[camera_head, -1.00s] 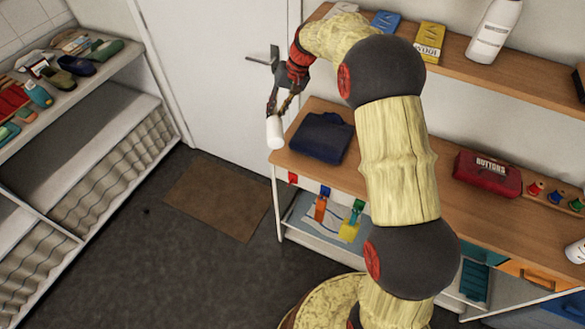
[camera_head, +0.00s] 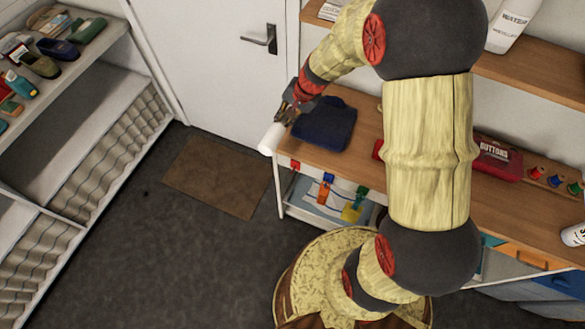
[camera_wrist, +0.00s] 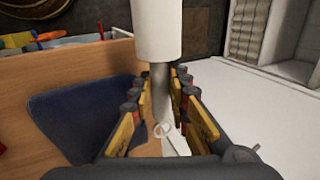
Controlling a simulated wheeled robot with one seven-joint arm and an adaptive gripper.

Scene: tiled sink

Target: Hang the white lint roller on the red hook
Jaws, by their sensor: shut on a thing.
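The white lint roller (camera_head: 271,139) is in my gripper (camera_head: 286,117), just off the left end of the wooden bench. Its white roll points down and to the left in the head view. In the wrist view the white roll (camera_wrist: 170,28) is at the top, and its grey handle (camera_wrist: 160,85) runs between the yellow-padded fingers (camera_wrist: 160,105), which are shut on it. A small ring (camera_wrist: 160,130) shows near the handle's end. The red hook (camera_head: 295,166) is on the bench's front edge near its left corner, right of and below the roll, apart from it. It looks empty.
A blue hook (camera_head: 328,177) and a green hook (camera_head: 362,190) follow along the bench edge, with orange and yellow things hanging below. A dark blue folded cloth (camera_head: 325,124) lies on the bench (camera_head: 352,160) beside my gripper. The floor by the brown mat (camera_head: 215,177) is clear.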

